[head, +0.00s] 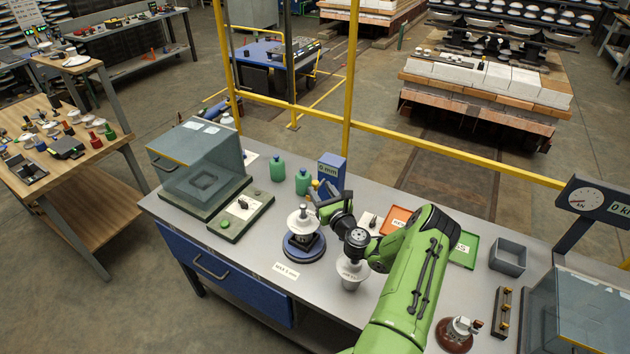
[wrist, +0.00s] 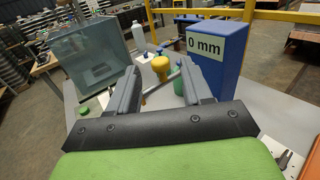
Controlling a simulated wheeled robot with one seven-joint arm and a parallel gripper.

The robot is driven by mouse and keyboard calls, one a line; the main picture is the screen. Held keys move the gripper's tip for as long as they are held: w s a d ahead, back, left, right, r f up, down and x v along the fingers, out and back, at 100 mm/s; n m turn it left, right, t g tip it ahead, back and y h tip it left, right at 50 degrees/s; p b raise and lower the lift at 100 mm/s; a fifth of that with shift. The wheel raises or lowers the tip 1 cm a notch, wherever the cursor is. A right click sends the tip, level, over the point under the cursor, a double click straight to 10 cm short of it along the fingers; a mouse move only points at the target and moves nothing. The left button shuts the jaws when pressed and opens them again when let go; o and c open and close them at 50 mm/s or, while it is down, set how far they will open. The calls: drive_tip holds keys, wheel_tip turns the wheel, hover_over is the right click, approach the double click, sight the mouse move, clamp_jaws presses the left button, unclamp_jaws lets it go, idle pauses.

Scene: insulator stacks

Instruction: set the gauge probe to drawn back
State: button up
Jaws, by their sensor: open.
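The gauge (head: 331,172) is a blue upright box behind the blue round turntable. Its display reads 0 mm, and it fills the right of the wrist view (wrist: 216,70). A yellow knob (wrist: 160,66) shows beside it in the wrist view, with a thin rod near it; how far the probe is out I cannot tell. My gripper (head: 316,198) is open beside the gauge. In the wrist view its two fingers (wrist: 158,74) stand apart, with the knob showing between their tips. I cannot tell whether they touch it. A white insulator stands on the turntable (head: 303,248).
A clear-hooded box (head: 199,165) and a panel with a green button (head: 240,214) stand at left. Green bottles (head: 277,169) stand behind. An orange tray (head: 396,218), a green tray (head: 466,256) and a grey bin (head: 508,256) lie to the right. A yellow rail runs behind the bench.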

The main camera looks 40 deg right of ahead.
sight(317, 185)
drive_tip(key=x, duration=0.4)
drive_tip(key=shift+w+d, duration=0.1)
drive_tip(key=shift+w, duration=0.3)
drive_tip(key=shift+c, duration=0.4)
clamp_jaws()
